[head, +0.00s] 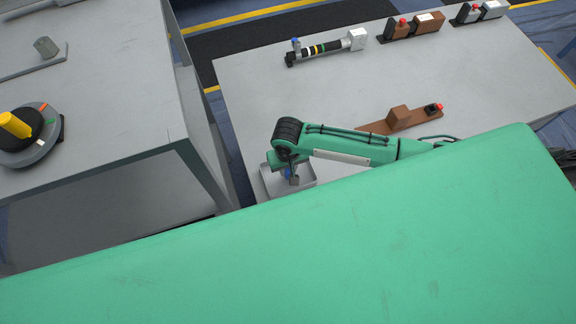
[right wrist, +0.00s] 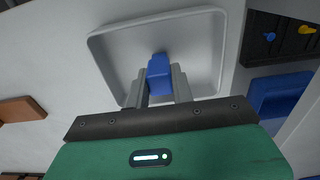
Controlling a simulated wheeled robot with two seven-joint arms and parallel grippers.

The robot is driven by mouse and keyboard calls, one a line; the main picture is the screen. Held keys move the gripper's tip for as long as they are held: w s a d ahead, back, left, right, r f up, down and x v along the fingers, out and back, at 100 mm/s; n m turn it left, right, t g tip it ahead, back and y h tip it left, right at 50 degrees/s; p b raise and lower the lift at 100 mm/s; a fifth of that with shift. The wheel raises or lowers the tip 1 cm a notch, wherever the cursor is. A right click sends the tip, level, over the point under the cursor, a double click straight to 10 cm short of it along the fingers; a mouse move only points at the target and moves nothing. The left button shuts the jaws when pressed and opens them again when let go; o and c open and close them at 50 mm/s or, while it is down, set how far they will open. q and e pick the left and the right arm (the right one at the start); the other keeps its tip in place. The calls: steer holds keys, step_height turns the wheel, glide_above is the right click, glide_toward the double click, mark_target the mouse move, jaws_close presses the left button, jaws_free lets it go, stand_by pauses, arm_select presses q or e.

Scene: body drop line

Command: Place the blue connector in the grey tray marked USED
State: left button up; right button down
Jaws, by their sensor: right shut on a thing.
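The blue connector (right wrist: 159,78) sits between the two grey fingers of my right gripper (right wrist: 158,88) in the right wrist view. My right gripper is shut on it. In the head view the gripper (head: 290,178) points down at the grey tray (head: 268,186), and a bit of blue shows there. The tray also shows in the right wrist view (right wrist: 205,45), with its floor bare around the connector. The connector is over the tray; I cannot tell whether it touches the floor. No USED marking is legible. My left gripper is not in view.
The tray is on a light grey table (head: 255,95). A brown fixture with a red button (head: 400,118) lies behind my right arm. A dark tube with a blue part (head: 320,50) and several button units (head: 410,27) stand at the back. A grey bench (head: 90,130) is at the left.

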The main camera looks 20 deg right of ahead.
steer(key=shift+f, duration=0.1)
steer(key=c, duration=1.2)
jaws_free()
step_height(320, 180, up, 12)
steer(key=shift+r+b, duration=0.15)
steer(key=shift+b, duration=0.7)
